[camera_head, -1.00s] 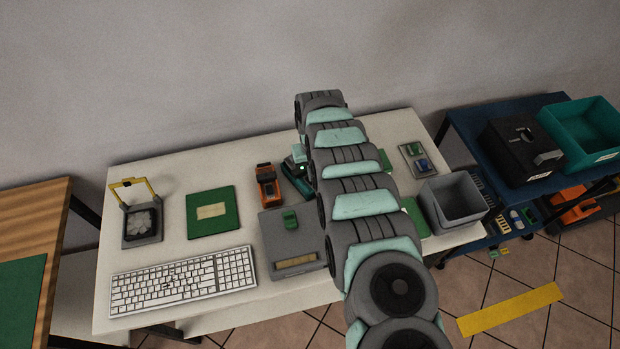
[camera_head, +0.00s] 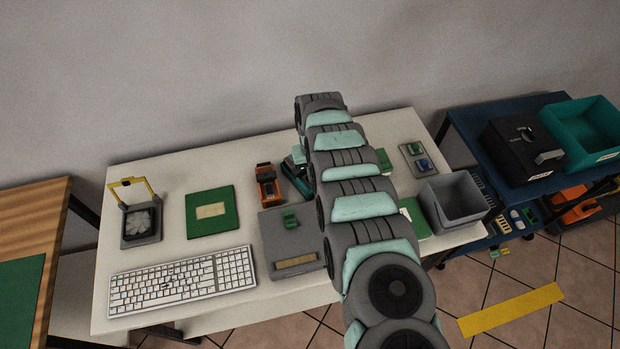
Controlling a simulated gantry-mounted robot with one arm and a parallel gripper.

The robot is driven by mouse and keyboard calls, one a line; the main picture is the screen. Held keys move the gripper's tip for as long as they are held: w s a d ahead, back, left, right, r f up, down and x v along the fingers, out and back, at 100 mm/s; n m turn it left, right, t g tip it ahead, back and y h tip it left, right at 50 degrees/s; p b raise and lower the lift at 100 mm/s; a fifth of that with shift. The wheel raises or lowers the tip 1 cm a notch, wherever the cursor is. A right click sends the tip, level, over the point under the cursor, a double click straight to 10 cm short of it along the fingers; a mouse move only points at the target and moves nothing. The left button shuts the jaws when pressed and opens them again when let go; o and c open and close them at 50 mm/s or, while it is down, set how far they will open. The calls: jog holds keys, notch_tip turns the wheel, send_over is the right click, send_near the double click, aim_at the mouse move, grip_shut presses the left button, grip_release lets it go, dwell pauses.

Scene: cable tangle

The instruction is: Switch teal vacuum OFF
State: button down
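The teal vacuum (camera_head: 295,184) lies on the white table, behind the grey box and just right of an orange-and-black device. My arm covers its right part, and its switch cannot be made out. My arm crosses the picture from the lower right up to the back of the table. My gripper is hidden behind the arm links, so its fingers and its place relative to the vacuum do not show.
A blue table stands at right.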

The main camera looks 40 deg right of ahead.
jog(key=shift+f+b, duration=0.3)
jog(key=shift+f, duration=0.15)
notch_tip(320, 180, up, 7)
jog(key=p, duration=0.6)
dwell(0.5)
dwell(0.4)
